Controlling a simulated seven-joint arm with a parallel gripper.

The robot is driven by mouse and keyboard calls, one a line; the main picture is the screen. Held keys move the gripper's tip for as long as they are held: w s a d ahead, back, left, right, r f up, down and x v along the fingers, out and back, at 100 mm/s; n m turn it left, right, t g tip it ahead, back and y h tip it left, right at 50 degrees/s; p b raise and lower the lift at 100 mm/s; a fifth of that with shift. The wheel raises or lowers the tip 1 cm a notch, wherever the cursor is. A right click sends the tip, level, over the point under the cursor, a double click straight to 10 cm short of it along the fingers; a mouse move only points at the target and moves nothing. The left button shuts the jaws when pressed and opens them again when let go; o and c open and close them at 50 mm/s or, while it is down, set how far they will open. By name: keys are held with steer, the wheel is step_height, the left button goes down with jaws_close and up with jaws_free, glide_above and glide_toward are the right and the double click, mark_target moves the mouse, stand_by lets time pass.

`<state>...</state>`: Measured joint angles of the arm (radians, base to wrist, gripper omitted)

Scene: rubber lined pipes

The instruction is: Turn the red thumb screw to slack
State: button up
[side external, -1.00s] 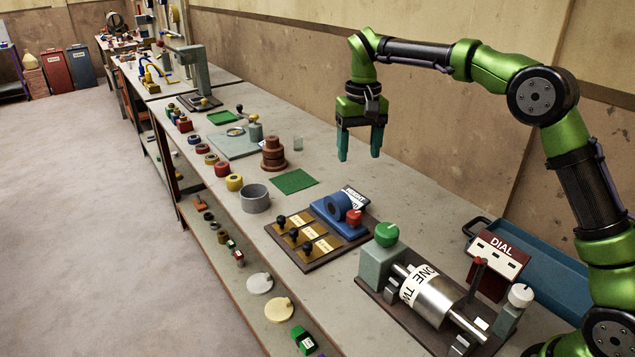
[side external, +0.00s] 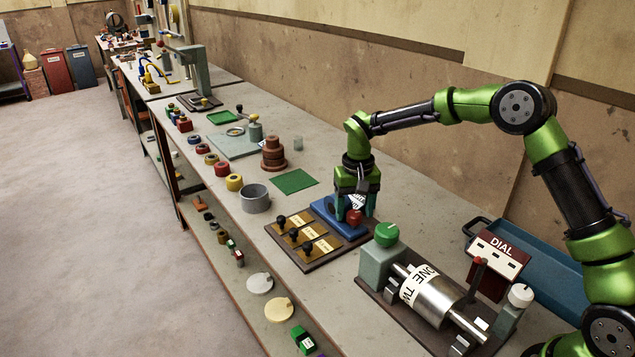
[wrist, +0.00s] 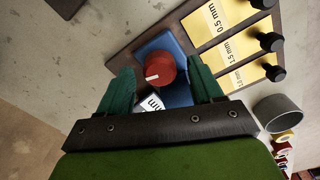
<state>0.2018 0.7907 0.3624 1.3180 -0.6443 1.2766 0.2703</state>
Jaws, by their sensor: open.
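The red thumb screw (side external: 354,217) sits on the front of the blue clamp block (side external: 334,216). In the wrist view it is a round red knob (wrist: 160,69) with a white mark on its face. My gripper (side external: 354,212) is low over the blue block. In the wrist view my gripper (wrist: 165,86) is open, with one green finger on each side of the knob. A gap shows at the left finger; I cannot tell if the right finger touches. A white label is partly hidden behind my gripper.
A dark board with yellow label plates (side external: 305,240) and black knobs lies beside the blue block. A green-knobbed fixture with a steel roller (side external: 430,295) stands to the right. A green mat (side external: 294,181) and grey ring (side external: 255,199) lie to the left.

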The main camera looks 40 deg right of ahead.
mark_target(355, 213)
steer(key=shift+f, duration=0.5)
steer(key=c, duration=1.1)
steer(key=shift+n, duration=1.5)
steer(key=o, duration=1.1)
steer(key=shift+r, duration=0.1)
step_height(355, 213, up, 17)
